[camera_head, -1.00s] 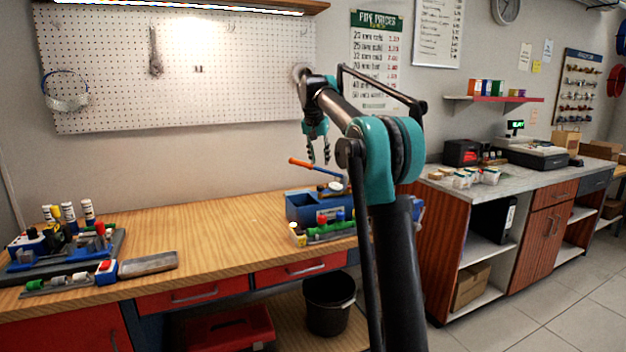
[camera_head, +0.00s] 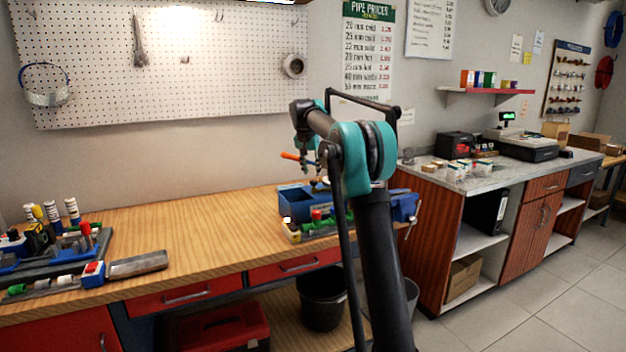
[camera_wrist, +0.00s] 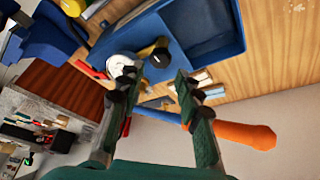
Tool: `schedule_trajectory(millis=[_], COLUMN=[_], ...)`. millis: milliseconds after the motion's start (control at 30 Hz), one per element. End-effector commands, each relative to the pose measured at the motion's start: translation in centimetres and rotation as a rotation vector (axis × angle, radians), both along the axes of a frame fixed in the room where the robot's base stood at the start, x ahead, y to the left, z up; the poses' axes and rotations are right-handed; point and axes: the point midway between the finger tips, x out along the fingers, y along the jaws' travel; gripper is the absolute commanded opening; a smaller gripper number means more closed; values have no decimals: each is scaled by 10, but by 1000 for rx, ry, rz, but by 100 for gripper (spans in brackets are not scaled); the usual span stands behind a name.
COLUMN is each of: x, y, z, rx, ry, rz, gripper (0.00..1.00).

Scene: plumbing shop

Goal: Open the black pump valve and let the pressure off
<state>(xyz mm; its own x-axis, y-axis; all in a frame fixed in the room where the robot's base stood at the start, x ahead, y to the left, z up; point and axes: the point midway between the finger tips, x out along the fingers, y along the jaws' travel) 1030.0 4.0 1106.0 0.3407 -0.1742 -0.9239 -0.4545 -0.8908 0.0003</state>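The test pump is a blue open tank (camera_head: 296,201) on the right part of the wooden bench, with an orange lever handle (camera_head: 290,156) above it. In the wrist view the tank (camera_wrist: 210,28) is at the top, and the orange handle (camera_wrist: 245,135) passes outside the right finger. A round black knob (camera_wrist: 160,47) with some yellow, apparently the valve, lies just beyond the fingertips, beside a white round gauge (camera_wrist: 119,66). My gripper (camera_wrist: 155,75) is open, with nothing seen held between its fingers. In the head view my arm partly hides the pump and gripper.
Green and red fittings (camera_head: 318,220) lie in front of the tank, and a blue vise (camera_head: 403,207) is at the bench's right end. A rack of tools (camera_head: 60,245) stands at the left. The middle of the wooden bench (camera_head: 180,225) is clear.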

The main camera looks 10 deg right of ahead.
Motion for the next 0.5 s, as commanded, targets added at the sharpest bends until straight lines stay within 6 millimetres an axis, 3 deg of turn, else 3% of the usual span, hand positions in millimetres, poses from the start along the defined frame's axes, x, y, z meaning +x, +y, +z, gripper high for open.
schedule_trajectory(millis=[200,500], x=[12,18], y=[-6,-9], z=[-32,-47], rx=[0,0], ry=[0,0], rz=[1,0], gripper=[35,35])
